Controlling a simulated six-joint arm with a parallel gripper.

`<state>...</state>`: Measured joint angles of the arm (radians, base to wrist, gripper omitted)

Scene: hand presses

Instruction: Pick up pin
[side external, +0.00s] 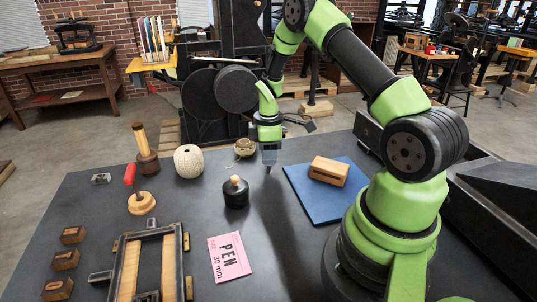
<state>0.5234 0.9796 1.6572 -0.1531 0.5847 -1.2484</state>
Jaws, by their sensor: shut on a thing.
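My gripper (269,160) hangs pointing down above the dark table, between the black bottle and the blue pad. It is shut on a small, thin dark thing, seemingly the pin (268,170), whose tip shows just below the fingers. The thing is too small to make out in detail, and the fingers hide its upper part. I cannot tell for sure whether its lower end touches the table. No other pin can be made out on the table.
A black bottle (236,193), a ridged cream ball (188,162) and a small twine ball (244,147) stand left of my gripper. A wooden block (328,171) lies on a blue pad (315,205) to the right. A pink card (229,257) and a wooden frame (128,266) lie in front.

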